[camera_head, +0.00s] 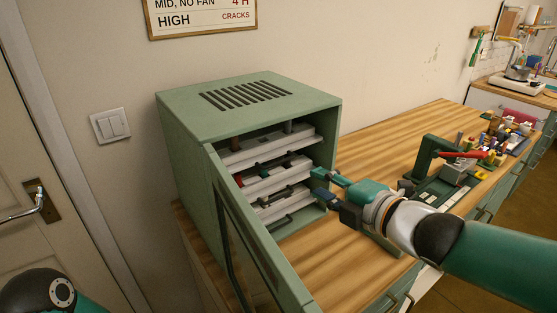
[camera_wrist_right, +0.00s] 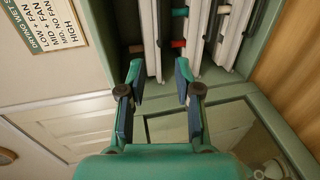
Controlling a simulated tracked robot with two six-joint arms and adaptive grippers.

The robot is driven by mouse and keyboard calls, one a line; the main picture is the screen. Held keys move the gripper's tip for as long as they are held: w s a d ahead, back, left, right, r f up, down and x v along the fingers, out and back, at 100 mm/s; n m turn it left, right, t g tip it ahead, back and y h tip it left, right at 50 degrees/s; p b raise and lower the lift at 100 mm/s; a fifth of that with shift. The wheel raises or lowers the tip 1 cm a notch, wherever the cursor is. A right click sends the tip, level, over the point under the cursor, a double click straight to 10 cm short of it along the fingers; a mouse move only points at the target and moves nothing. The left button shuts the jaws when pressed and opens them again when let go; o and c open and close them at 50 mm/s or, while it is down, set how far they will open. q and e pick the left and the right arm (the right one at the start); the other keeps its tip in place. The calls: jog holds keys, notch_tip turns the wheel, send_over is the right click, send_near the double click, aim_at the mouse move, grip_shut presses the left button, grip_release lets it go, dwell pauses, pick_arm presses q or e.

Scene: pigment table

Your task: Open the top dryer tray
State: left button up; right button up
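The green dryer (camera_head: 185,140) stands on the wooden worktop with its door (camera_head: 222,180) swung open toward me. Three white trays sit one above another inside: the top tray (camera_head: 265,149), the middle tray (camera_head: 274,178) and the bottom tray (camera_head: 285,203). In the right wrist view, which is turned sideways, the top tray (camera_wrist_right: 152,35) appears leftmost. My right gripper (camera_head: 318,185) is at the dryer's open front, near its right side and lower than the top tray. Its two fingers (camera_wrist_right: 160,75) are spread with nothing between them. My left gripper is out of view.
The open door with its window (camera_wrist_right: 215,125) stands along the left of the dryer's front. The worktop (camera_head: 375,150) has bare wood right of the dryer. A green press (camera_head: 432,160) and several small items stand farther right. A drying sign (camera_wrist_right: 50,22) hangs above.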

aim_at(278, 164)
jog(key=x, duration=1.6)
jog(key=shift+d+p, duration=0.2)
jog(key=shift+p, duration=0.15)
grip_shut()
jog(key=shift+f, duration=0.15)
